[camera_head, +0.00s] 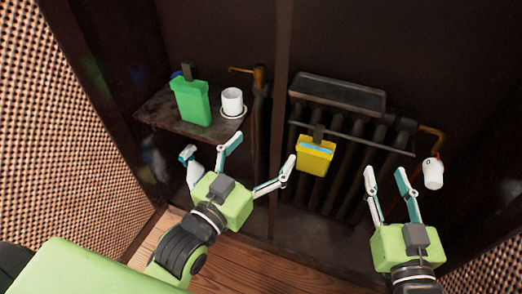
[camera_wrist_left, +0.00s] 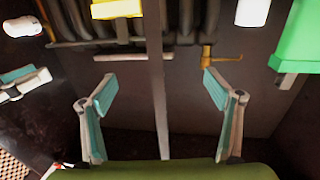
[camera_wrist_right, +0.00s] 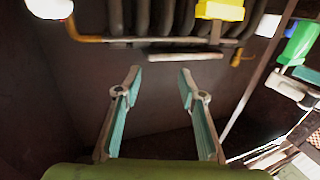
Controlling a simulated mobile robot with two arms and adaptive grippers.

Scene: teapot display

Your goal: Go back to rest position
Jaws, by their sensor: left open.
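My left gripper (camera_head: 260,152) is open with its fingers spread wide. It hangs in front of the shelf and radiator, and nothing is between its fingers in the left wrist view (camera_wrist_left: 161,95). My right gripper (camera_head: 386,173) is open with a narrower gap, in front of the radiator's right end. Its fingers are apart and empty in the right wrist view (camera_wrist_right: 158,82). Neither gripper appears to hold anything.
A rusty shelf (camera_head: 157,117) at left bears a green container (camera_head: 192,103) and a white cup (camera_head: 232,101). A yellow container (camera_head: 315,156) is at the radiator (camera_head: 345,190). A white container (camera_head: 433,173) is at right. Perforated panels (camera_head: 50,140) flank the space.

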